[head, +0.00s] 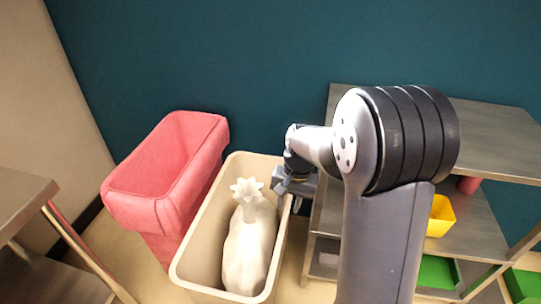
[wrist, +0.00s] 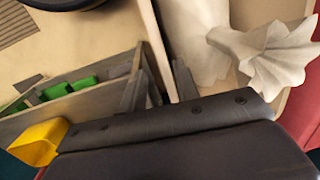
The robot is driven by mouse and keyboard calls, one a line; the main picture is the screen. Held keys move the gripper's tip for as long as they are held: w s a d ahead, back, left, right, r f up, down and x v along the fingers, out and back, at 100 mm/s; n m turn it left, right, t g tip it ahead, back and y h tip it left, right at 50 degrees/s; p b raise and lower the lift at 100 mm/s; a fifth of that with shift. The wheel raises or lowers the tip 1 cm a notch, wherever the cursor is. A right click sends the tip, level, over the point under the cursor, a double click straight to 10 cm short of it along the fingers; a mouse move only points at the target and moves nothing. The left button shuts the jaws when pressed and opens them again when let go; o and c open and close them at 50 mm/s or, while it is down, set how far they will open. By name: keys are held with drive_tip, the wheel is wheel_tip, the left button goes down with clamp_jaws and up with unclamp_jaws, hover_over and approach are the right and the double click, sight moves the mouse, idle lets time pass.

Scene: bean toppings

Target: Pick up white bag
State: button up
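The white bag (head: 250,248) stands inside a beige bin (head: 190,265), its ruffled, tied top (head: 247,190) pointing up near the bin's back. In the wrist view, the bag's ruffled top (wrist: 268,55) shows at the upper right, with part of its pale body (wrist: 195,40) beside it. My gripper (head: 288,187) is at the bin's right rim, to the right of the bag top and apart from it. In the wrist view my gripper (wrist: 160,85) shows two grey fingers spread apart, with nothing held between them. The bag's lower part is hidden by the bin walls.
A red bin (head: 120,205) stands left of the beige one. A metal shelf (head: 485,135) on the right holds a yellow container (head: 440,216) and green trays (head: 436,272). A metal table (head: 25,205) is at the left. My arm covers part of the shelf.

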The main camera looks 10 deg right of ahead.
wheel_tip(320, 180, down, 13)
drive_tip(key=a+b, duration=0.2)
drive_tip(key=b, duration=0.2)
drive_tip(key=shift+d+r+p, duration=0.15)
drive_tip(key=shift+r+p, duration=0.3)
drive_tip(key=shift+r, duration=0.85)
drive_tip(key=shift+d+r+p, duration=0.15)
drive_tip(key=shift+r+p, duration=0.3)
drive_tip(key=shift+r, duration=0.85)
drive_tip(key=shift+f, duration=0.15)
